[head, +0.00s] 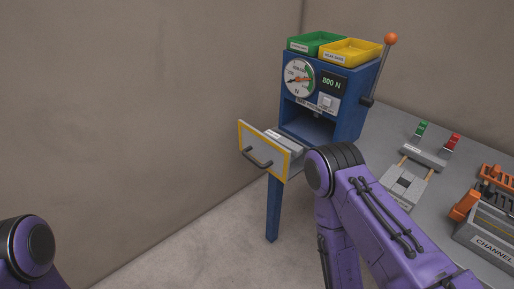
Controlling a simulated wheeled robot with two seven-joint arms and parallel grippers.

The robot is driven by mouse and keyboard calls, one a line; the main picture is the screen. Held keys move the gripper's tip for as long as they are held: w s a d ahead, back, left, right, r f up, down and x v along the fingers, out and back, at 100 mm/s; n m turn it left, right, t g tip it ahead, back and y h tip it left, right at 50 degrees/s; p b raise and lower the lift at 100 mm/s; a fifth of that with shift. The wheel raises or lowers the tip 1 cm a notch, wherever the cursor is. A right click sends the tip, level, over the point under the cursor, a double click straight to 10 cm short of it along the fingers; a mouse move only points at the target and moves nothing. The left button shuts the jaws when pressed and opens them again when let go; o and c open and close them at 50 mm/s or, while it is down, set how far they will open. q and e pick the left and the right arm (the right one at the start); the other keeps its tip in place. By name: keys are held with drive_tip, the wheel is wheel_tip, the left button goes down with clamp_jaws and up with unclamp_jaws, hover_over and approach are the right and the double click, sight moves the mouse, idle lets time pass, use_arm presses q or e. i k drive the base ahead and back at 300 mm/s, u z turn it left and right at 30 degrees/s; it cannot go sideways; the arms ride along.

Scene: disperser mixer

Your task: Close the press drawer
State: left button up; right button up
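The press (345,103) is a blue cabinet with a round dial gauge, a display reading 800 N and an orange-knobbed lever (385,65). Its drawer (262,150) is pulled out toward the lower left. The drawer front is pale with a yellow border and a dark bar handle (257,158). A grey item seems to lie in the drawer, partly hidden by the front. My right arm's purple joint stands close to the drawer's right end in the picture and covers part of that area; contact cannot be told. Neither gripper shows; only arm links do.
A green tray (315,42) and a yellow tray (350,52) sit on top of the press. On the grey table (393,124) are a fixture with green and red pieces (425,153) and a grey box marked CHANNEL (488,240). Floor left of the drawer is clear.

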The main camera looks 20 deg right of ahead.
sight(264, 154)
drive_tip(key=z, duration=1.8)
drive_tip(key=k, duration=0.8)
drive_tip(key=u, duration=1.3)
drive_tip(key=i, duration=0.5)
